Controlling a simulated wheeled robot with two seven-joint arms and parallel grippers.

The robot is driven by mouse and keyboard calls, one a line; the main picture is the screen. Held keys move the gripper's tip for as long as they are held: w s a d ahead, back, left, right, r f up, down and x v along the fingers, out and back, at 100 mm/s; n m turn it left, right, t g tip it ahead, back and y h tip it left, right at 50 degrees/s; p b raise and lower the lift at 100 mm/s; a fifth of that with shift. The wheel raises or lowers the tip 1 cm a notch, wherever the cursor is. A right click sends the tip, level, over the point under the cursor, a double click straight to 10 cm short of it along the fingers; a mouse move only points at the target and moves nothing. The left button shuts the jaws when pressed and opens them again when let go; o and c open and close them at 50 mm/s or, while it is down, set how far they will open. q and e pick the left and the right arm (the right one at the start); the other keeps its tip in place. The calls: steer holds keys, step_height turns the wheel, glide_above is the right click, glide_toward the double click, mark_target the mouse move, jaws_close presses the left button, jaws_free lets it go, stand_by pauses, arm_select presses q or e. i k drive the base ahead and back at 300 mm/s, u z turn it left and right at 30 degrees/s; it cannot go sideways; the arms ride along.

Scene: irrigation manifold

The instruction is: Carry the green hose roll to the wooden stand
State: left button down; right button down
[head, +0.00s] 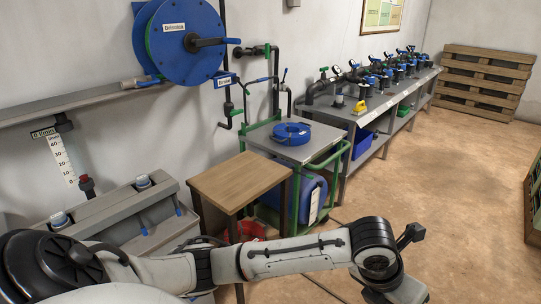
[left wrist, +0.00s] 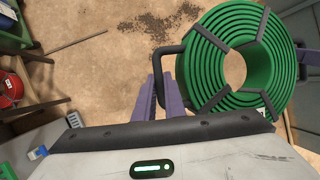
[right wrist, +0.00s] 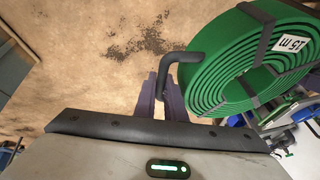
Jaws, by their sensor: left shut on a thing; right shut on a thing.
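The green hose roll (left wrist: 215,80) is a flat coil with dark straps and black handles. It also shows in the right wrist view (right wrist: 235,70), with a white "15 m" label. My left gripper (left wrist: 160,85) is shut on one black handle. My right gripper (right wrist: 161,85) is shut on another handle. The roll hangs between both grippers above the floor. The wooden stand (head: 238,178) is a small brown table with a bare top, left of centre in the head view. The roll and both gripper tips are out of the head view.
A green-framed cart (head: 300,150) with a blue coil (head: 291,133) on top stands just behind the stand. A grey bench (head: 150,205) is to its left. A long workbench (head: 350,108) with valves runs along the wall.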

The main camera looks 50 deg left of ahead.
mark_target(240, 175)
steer(key=u, duration=0.05)
steer(key=i, duration=1.15)
steer(key=u, duration=0.4)
steer(key=i, duration=1)
steer(key=u, duration=1.05)
steer(key=i, duration=0.5)
steer(key=u, duration=1.4)
steer(key=i, duration=0.85)
steer(key=u, duration=0.55)
